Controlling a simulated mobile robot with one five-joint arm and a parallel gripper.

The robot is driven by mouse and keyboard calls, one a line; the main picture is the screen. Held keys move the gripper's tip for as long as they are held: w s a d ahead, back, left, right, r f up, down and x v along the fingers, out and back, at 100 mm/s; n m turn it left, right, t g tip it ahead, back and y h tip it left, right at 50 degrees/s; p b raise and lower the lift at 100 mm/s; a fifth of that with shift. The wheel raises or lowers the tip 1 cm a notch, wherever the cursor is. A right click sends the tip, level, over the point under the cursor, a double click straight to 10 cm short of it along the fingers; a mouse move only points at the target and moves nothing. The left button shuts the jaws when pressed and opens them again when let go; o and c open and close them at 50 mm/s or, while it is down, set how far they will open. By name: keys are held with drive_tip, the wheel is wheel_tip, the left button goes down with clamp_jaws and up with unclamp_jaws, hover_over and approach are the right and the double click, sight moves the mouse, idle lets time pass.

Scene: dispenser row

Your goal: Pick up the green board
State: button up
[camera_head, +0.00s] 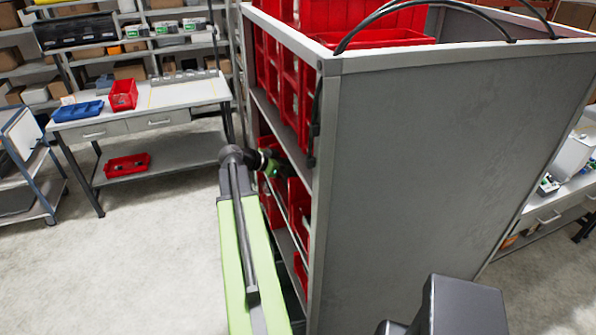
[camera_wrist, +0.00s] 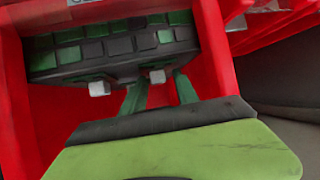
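A green board (camera_wrist: 68,54) with dark square blocks on it lies in a red bin in the wrist view. Two small white parts stick out at its near edge. My gripper (camera_wrist: 161,90) is in front of that edge, with its two green fingers apart and red bin showing between them. The fingertips come close to the board's near edge; I cannot tell whether they touch it. In the head view my arm reaches into the shelf's side, and the gripper end (camera_head: 272,168) is partly hidden among red bins. The board does not show there.
The red bin (camera_wrist: 218,62) has a wall close to the right of my gripper. A tall grey shelf unit (camera_head: 430,170) with several red bins stands beside my arm. A workbench (camera_head: 180,96) stands at the left. The floor between is clear.

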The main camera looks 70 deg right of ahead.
clamp_jaws()
